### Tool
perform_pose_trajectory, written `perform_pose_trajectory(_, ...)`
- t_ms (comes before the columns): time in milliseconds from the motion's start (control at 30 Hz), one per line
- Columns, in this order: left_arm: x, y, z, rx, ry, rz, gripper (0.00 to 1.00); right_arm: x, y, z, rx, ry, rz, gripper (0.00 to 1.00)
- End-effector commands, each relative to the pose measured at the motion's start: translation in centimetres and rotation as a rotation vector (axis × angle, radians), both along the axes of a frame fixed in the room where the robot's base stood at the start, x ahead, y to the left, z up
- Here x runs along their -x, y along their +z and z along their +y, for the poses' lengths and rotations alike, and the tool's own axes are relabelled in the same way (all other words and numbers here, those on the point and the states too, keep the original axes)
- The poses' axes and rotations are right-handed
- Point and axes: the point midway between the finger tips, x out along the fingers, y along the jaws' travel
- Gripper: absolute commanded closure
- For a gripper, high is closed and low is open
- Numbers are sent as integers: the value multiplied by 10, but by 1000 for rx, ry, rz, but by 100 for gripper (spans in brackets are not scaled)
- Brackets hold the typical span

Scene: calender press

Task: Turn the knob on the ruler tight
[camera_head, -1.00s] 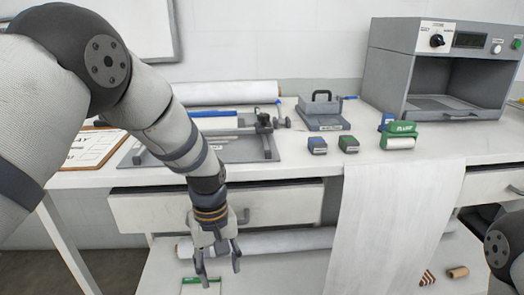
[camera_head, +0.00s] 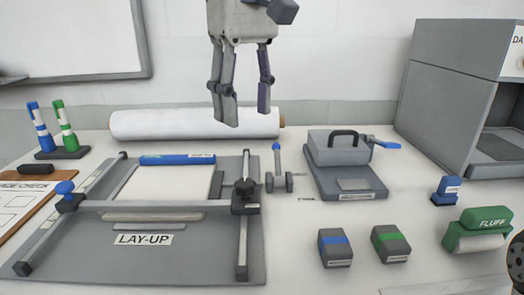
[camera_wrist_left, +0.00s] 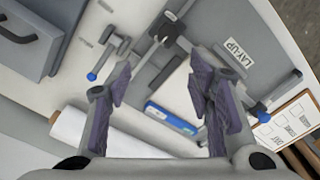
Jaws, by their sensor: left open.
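A lay-up board (camera_head: 185,262) lies on the table at left, with a grey ruler bar (camera_head: 150,205) across it. A blue knob (camera_head: 65,188) sits at the bar's left end and a dark knob block (camera_head: 246,192) at its right end. The left wrist view also shows the blue knob (camera_wrist_left: 259,109) and the dark knob block (camera_wrist_left: 168,31). My left gripper (camera_head: 246,117) is open and empty, raised above the back of the table, apart from both knobs. Its spread fingers show in the left wrist view (camera_wrist_left: 160,85).
A white roll (camera_head: 195,124) lies behind the board. A small roller tool (camera_head: 277,170) and a grey press block (camera_head: 345,175) are to its right. Blue (camera_head: 335,248) and green (camera_head: 390,244) blocks stand in front. A pen stand (camera_head: 62,152) is at far left.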

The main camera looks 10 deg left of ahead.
Motion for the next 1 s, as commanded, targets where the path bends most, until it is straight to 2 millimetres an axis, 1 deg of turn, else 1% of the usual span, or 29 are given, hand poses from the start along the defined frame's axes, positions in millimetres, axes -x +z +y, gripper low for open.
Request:
perform_pose_trajectory(67,2,-5,0,0,-1,-1,52,-1,3,0,0,0,-5,60)
perform_pose_trajectory(133,3,-18,0,0,-1,-2,52,-3,6,0,0,0,-15,60)
perform_pose_trajectory(400,3,-86,0,0,-1,-3,52,-13,14,0,0,0,-51,60)
perform_pose_trajectory(533,3,-108,0,0,-1,-2,52,-15,15,0,0,1,-57,60)
perform_pose_trajectory(600,2,-114,0,0,-1,-4,52,-15,15,0,0,1,-58,60)
perform_pose_trajectory(700,2,-118,0,0,-1,-4,52,-15,15,0,0,1,-59,60)
perform_pose_trajectory(867,2,-119,0,0,-1,-4,52,-15,15,0,0,0,-58,60)
perform_pose_trajectory(900,2,-119,0,0,-1,-4,55,-15,15,0,0,1,-58,60)
perform_pose_trajectory(967,2,-118,0,0,-1,-4,68,-15,15,0,0,1,-58,60)
perform_pose_trajectory(1000,2,-118,0,0,-1,-4,77,-15,15,0,0,0,-58,60)
